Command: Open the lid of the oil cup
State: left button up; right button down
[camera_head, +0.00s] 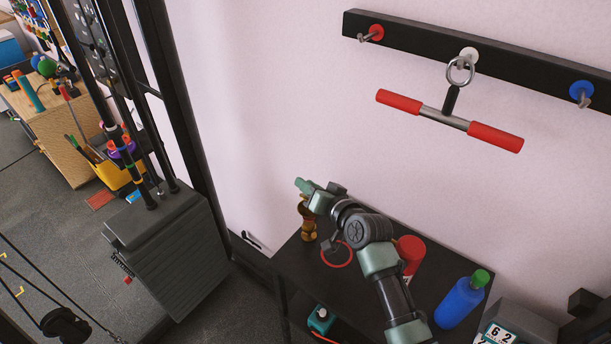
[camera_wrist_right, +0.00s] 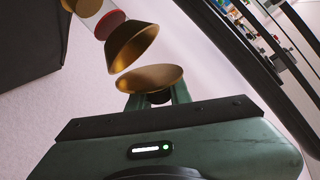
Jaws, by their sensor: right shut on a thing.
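The oil cup (camera_head: 308,229) stands upright on the black table near its back left edge, with brass-coloured parts. A separate brass disc, the lid (camera_wrist_right: 150,78), is just ahead of my right gripper (camera_wrist_right: 155,97). My right gripper is shut on it by a dark knob, which the fingers partly hide. A gap of wall shows between lid and cup. In the head view my right gripper (camera_head: 305,200) is at the cup's top. My left gripper is out of view.
On the black table (camera_head: 300,262) are a red ring (camera_head: 337,265), a red can (camera_head: 411,247) and a blue bottle (camera_head: 459,304) with a green cap. A red-handled bar (camera_head: 445,119) hangs from a wall rack. A weight machine (camera_head: 170,250) stands left.

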jog(key=shift+w+d+f+m+g+y+p, duration=0.2)
jog(key=shift+w+d+m+g+y+p, duration=0.2)
jog(key=shift+m+g, duration=0.65)
jog(key=shift+w+d+f+m+g+y+p, duration=0.3)
jog(key=shift+w+m+g+y, duration=0.35)
jog(key=shift+m, duration=0.7)
jog(key=shift+w+d+f+m+g+y+p, duration=0.1)
jog(key=shift+w+d+m+g+y+p, duration=0.25)
jog(key=shift+m+g, duration=0.75)
jog(key=c, duration=1.3)
grip_release()
jog(key=b+v, duration=0.1)
jog(key=v, duration=0.6)
jog(key=shift+s+d, duration=0.25)
